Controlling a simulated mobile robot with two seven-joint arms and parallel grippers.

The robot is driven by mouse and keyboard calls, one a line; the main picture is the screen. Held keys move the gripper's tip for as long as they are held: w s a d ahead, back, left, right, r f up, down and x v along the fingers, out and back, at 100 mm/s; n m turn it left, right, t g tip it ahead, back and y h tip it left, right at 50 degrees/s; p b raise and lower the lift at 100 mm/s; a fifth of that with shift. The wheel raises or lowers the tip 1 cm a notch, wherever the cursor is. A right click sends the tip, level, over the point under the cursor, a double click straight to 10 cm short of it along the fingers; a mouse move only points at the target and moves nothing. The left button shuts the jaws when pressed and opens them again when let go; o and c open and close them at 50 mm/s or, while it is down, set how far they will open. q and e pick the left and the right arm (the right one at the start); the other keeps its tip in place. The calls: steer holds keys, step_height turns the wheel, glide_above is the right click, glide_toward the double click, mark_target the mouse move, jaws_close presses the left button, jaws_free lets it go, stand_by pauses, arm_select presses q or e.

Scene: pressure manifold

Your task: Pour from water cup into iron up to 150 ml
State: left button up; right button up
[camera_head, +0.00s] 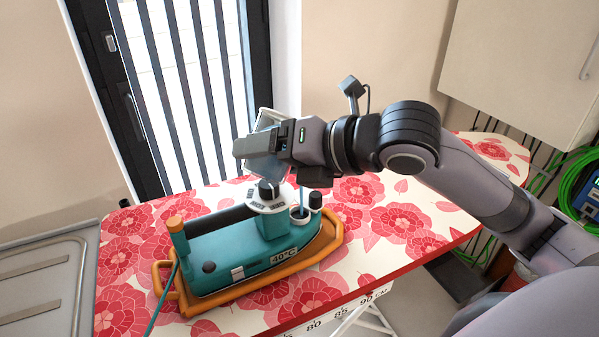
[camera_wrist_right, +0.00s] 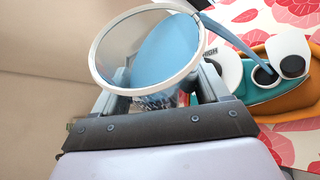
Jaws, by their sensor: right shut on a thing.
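My right gripper (camera_head: 262,148) is shut on the water cup (camera_head: 270,118) and holds it above the front of the iron. In the right wrist view the clear cup with a white rim (camera_wrist_right: 96,62) is tilted and holds blue water (camera_wrist_right: 165,52). A thin blue stream (camera_wrist_right: 232,38) runs from its rim to the round filler opening (camera_wrist_right: 264,77) of the iron. The teal iron (camera_head: 225,255) stands on an orange base, with a 40°C label. The iron's water level cannot be read. My left gripper is not in view.
The ironing board (camera_head: 410,225) has a red flower cover, with free room right of the iron. A black knob (camera_head: 315,200) stands beside the opening. A barred window (camera_head: 190,80) is behind; a cabinet (camera_head: 525,70) and green hoses (camera_head: 572,180) are at right.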

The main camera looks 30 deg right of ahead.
steer(key=shift+d+f+m+y+b, duration=0.15)
steer(key=shift+m+y+b, duration=0.2)
steer(key=shift+b, duration=0.35)
stand_by(1.3)
steer(key=shift+m, duration=0.25)
stand_by(0.7)
steer(key=p, duration=0.1)
steer(key=n+h+p, duration=0.1)
steer(key=shift+s+a+r+n+p, duration=0.1)
steer(key=shift+a+r+n+p, duration=0.2)
steer(key=shift+r, duration=0.1)
steer(key=shift+f, duration=0.3)
